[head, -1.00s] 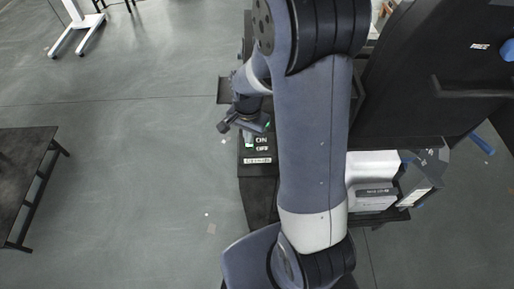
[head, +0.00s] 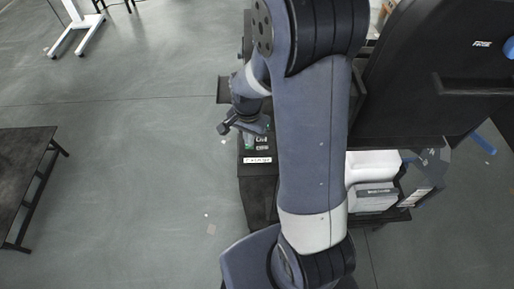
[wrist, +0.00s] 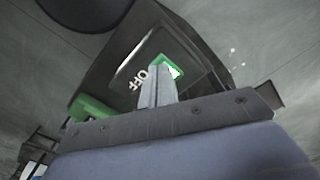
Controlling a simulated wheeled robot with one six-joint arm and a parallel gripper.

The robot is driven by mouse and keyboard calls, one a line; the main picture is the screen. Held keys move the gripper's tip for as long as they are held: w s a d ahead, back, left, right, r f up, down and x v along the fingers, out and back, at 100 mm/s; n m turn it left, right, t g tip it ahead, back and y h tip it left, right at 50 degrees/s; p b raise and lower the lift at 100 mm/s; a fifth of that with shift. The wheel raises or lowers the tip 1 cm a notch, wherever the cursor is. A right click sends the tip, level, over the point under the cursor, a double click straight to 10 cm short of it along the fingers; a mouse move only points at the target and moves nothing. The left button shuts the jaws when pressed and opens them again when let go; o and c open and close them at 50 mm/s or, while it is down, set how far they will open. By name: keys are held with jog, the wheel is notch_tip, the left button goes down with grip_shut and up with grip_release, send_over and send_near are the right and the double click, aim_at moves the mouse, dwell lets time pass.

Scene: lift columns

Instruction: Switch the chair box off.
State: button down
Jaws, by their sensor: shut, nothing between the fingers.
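The chair box (head: 254,180) is a dark box left of my forearm in the head view, with white lettering and a white label strip (head: 257,161) on top. In the wrist view its dark face (wrist: 120,65) carries the word OFF (wrist: 139,78) beside a green switch part (wrist: 170,66) with a white mark. My gripper (wrist: 157,84) is shut and empty, with its tips overlapping the edge of that green part. I cannot tell whether they touch. In the head view my gripper (head: 244,132) is over the box top and hides part of it.
A second green part (wrist: 92,108) shows at the left in the wrist view. A dark chair-like object (head: 430,80) and a grey-white box (head: 372,195) stand right of my arm. A dark table (head: 25,170) is at far left, with open floor between.

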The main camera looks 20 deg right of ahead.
jog(key=shift+f, duration=0.35)
jog(key=shift+r, duration=0.15)
notch_tip(320, 180, up, 7)
jog(key=p, duration=0.5)
dwell(0.3)
jog(key=shift+f, duration=0.25)
